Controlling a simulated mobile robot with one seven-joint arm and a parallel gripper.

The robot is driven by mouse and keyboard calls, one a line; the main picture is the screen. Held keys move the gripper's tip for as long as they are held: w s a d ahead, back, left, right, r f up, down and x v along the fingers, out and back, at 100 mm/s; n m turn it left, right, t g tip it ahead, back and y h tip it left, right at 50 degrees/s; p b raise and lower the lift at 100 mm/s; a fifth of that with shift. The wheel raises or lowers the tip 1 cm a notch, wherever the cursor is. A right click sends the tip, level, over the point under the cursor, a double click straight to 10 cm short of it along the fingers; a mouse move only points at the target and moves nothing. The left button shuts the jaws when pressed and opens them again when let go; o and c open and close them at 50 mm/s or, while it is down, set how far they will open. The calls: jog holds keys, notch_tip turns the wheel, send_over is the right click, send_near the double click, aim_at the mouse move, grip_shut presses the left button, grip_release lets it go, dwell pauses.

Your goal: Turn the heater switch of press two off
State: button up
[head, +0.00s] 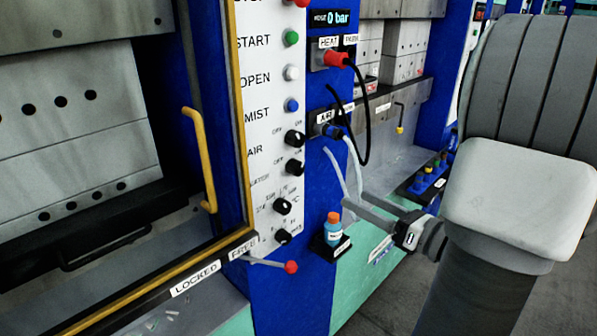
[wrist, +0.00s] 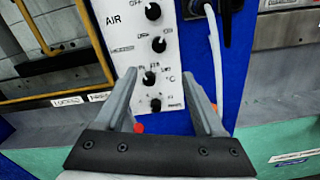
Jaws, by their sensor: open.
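The press's white control panel (head: 262,100) carries a column of buttons and black knobs. The heater switch (head: 294,167) is the second black knob down, below the air knob (head: 294,138); its label is partly blurred. In the wrist view the heater switch (wrist: 159,45) shows beyond my fingertips, with the °C knob (wrist: 149,78) appearing between the fingers. I cannot tell which way the heater switch points. My gripper (head: 355,200) is open and empty, its fingers toward the panel, to the right of and below the switch, apart from it. No press number is legible.
A small bottle (head: 333,230) with an orange cap stands on a dark holder just left of my fingers. A red-tipped lever (head: 291,267) juts out below the panel. Hoses and a black cable (head: 367,120) hang to the right. A yellow door handle (head: 199,155) stands at the left.

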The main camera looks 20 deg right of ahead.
aim_at(300, 171)
jog(key=x, duration=1.6)
jog(key=shift+w+f, duration=0.1)
grip_shut()
